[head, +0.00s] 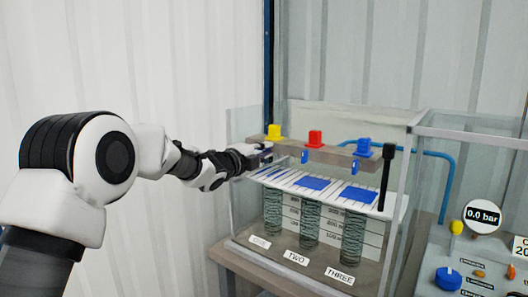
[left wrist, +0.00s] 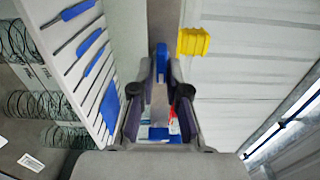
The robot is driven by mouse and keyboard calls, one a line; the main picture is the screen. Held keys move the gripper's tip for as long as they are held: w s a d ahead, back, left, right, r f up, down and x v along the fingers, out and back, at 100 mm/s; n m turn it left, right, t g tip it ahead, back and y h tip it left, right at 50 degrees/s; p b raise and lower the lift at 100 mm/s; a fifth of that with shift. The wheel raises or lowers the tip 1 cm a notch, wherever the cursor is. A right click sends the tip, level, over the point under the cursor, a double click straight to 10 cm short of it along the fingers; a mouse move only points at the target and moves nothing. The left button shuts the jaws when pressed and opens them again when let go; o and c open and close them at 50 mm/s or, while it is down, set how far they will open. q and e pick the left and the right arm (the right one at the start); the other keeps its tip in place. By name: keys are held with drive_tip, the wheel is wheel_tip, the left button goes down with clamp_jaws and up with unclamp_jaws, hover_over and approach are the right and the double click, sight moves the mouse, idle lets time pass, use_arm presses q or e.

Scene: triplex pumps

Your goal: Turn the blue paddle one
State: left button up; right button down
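Blue paddle one (left wrist: 161,62) stands between the fingertips of my left gripper (left wrist: 162,76) in the left wrist view. The fingertips are close together and appear to press on its two sides. In the head view my left gripper (head: 262,155) reaches the left end of the grey bar, below the yellow cap (head: 274,132), and mostly hides paddle one. The yellow cap also shows in the left wrist view (left wrist: 193,42), right of the fingertips. A second blue paddle (head: 304,157) hangs below the red cap (head: 315,138). My right gripper is not in view.
The grey bar (head: 335,154) runs above three coiled columns labelled with cards such as TWO (head: 297,257). Clear panels (head: 240,185) enclose them. A black upright handle (head: 386,178) stands at the right. A control panel with a gauge (head: 483,216) is further right.

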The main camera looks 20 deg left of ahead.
use_arm(q)
drive_tip(key=shift+o, duration=0.7)
drive_tip(key=v, duration=1.2)
